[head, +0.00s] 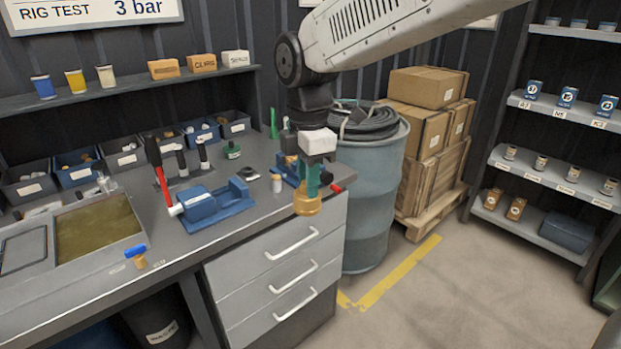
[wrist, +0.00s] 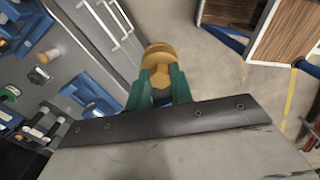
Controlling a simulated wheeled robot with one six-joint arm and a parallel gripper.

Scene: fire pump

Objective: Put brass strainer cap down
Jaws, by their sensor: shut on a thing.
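The brass strainer cap (head: 307,206) is a gold-coloured round piece with a hexagonal part. My gripper (head: 310,182) has green fingers shut on it and holds it at the right front corner of the workbench (head: 255,205), in front of the drawers in the head view. In the wrist view the cap (wrist: 158,58) sits between the green fingertips (wrist: 162,82), its wide flange outward. Whether it touches the bench edge cannot be told.
A blue vise (head: 215,203) and a red-handled tool (head: 158,170) are on the bench. A small brass piece with a blue handle (head: 137,256) lies at the front edge. A blue drum (head: 370,220) stands right of the bench. Some bench top before the vise is clear.

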